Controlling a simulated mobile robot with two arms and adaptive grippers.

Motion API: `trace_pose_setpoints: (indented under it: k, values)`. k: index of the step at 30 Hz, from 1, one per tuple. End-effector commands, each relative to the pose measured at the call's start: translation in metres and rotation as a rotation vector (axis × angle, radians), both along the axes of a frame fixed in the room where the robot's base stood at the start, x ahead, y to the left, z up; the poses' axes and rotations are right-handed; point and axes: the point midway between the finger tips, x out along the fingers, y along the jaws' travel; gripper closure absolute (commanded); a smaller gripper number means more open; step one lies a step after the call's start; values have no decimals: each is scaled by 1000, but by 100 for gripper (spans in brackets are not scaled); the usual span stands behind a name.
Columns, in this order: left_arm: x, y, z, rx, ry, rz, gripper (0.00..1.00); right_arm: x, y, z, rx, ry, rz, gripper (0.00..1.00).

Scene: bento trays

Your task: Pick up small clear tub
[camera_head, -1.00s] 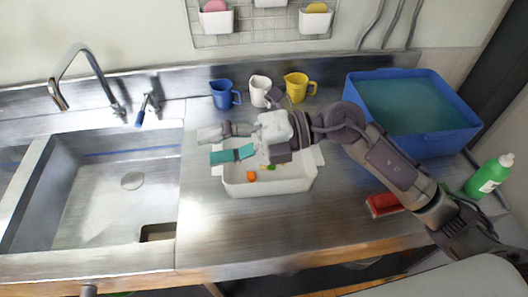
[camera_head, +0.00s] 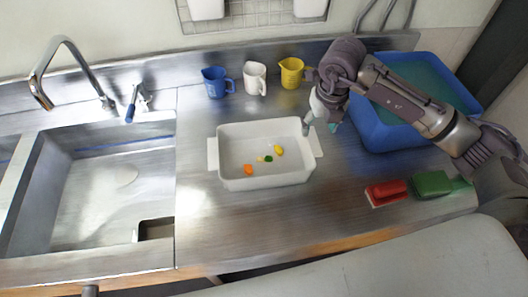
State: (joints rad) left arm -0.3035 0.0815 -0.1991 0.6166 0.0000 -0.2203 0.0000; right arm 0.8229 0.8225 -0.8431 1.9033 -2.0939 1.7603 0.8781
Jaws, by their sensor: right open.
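I cannot make out a small clear tub anywhere in the head view. A white rectangular dish (camera_head: 232,182) with side handles sits on the steel counter, holding a few small orange, green and yellow food bits (camera_head: 268,158). My right gripper (camera_head: 321,128) is open and points down at the dish's right rim, between the dish and the blue basin. Nothing is seen between the fingers. My left gripper is not in view.
Blue (camera_head: 216,83), white (camera_head: 255,78) and yellow (camera_head: 291,72) jugs stand along the back. A blue basin (camera_head: 385,140) is at right. Red (camera_head: 386,192) and green (camera_head: 431,184) brush-like items lie front right. A steel sink (camera_head: 90,225) is left. Counter in front of the dish is clear.

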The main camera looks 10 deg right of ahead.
Motion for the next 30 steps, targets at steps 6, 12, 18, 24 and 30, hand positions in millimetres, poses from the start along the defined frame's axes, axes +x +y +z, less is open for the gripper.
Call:
trace_pose_setpoints:
  k: [6,12,18,24,30]
  values:
    - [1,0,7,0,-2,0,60,1,2,-14,2,1,1,37]
    - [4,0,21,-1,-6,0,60,5,7,-43,1,3,0,37]
    - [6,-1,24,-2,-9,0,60,7,7,-60,2,-1,2,37]
    - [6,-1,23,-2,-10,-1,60,7,6,-61,2,-2,2,37]
    - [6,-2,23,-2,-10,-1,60,7,6,-61,2,-2,2,71]
